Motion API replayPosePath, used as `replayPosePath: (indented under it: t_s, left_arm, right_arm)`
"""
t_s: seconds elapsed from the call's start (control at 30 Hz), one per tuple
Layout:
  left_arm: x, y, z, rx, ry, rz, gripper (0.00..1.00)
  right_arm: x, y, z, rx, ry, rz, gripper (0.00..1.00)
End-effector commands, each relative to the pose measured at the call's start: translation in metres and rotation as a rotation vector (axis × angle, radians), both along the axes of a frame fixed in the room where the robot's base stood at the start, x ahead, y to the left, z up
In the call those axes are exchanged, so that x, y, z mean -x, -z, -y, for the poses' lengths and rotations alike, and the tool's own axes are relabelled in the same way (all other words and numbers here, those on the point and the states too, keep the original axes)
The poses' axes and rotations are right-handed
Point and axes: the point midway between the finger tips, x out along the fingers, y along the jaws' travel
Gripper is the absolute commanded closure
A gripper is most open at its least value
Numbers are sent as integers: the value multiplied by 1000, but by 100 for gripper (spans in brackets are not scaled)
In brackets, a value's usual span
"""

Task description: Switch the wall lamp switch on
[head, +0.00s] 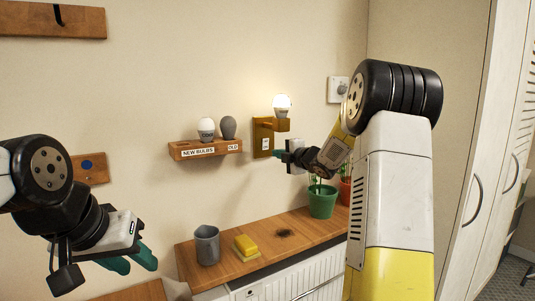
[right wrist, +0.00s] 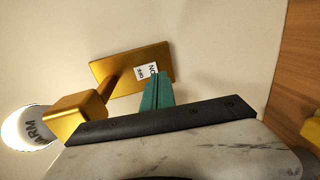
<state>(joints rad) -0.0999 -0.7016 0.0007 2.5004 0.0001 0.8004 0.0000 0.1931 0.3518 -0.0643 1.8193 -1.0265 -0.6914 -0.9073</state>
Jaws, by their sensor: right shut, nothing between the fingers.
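The brass wall lamp (head: 263,133) has a back plate on the wall and an arm holding a glowing bulb (head: 282,104). In the right wrist view the lit bulb (right wrist: 28,128) reads "WARM", and the brass plate (right wrist: 115,72) carries a white label (right wrist: 147,74). The switch itself is hard to make out; the fingers partly cover that area. My right gripper (head: 279,153) is shut and empty, its green fingertips (right wrist: 157,90) at the plate's lower part beside the label. I cannot tell whether they touch. My left gripper (head: 132,262) is open and empty, far left of the lamp.
A wooden shelf (head: 190,154) labelled "NEW BULBS" and "OLD" holds a white bulb (head: 206,128) and a grey bulb (head: 228,127). Below, the wooden counter (head: 272,252) bears a grey cup (head: 207,245), a yellow sponge (head: 246,246) and a green plant pot (head: 322,203).

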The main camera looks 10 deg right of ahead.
Motion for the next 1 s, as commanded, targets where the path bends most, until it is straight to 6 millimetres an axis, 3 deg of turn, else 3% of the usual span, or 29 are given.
replayPosePath:
  t_s: [0.6,1.0]
  left_arm:
    - [0,0,0,0,0,-1,64]
    - [0,0,0,0,-1,-1,64]
  right_arm:
    - [78,11,29,1,0,-1,100]
    - [85,12,31,1,-1,0,100]
